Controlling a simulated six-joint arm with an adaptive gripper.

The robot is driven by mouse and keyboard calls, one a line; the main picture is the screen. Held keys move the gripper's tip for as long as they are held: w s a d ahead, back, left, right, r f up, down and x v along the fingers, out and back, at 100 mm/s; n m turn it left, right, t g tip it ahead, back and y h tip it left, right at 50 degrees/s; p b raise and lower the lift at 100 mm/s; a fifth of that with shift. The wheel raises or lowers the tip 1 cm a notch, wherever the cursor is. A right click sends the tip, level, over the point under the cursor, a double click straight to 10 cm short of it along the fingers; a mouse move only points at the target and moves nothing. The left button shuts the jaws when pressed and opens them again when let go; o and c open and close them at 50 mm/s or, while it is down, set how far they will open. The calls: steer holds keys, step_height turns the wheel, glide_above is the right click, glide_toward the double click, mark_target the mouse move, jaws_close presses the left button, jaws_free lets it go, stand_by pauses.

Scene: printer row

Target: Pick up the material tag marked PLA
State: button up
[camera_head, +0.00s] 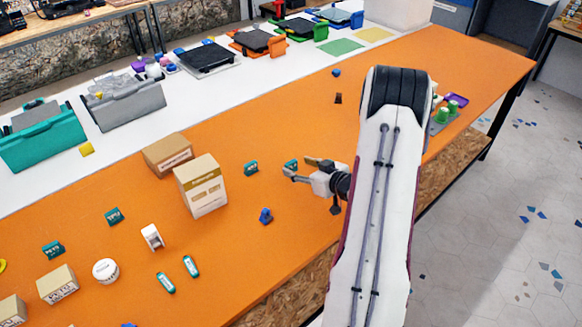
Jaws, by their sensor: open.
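Several small teal tags with lettering lie on the orange table (330,125). One teal tag (291,164) is right at my gripper's fingertips, partly hidden by a finger. Another teal tag (251,168) lies a little to its left. The lettering on both is too small to read, so I cannot tell which is marked PLA. Farther left are a tag that seems to read TPU (113,217) and one that seems to read PETG (53,250). My gripper (297,168) is open, pointing left, with nothing visibly held. I cannot tell whether it touches the tag.
A small blue object (265,215) lies in front. A white spool (152,237) and two teal-and-white sticks (191,266) lie nearer. The table behind my gripper is mostly clear.

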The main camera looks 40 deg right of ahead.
mark_target(291, 162)
steer(key=shift+w, duration=0.1)
steer(key=shift+r+x, duration=0.2)
steer(key=shift+x, duration=2.25)
steer(key=shift+w+d, duration=0.1)
steer(key=c, duration=0.9)
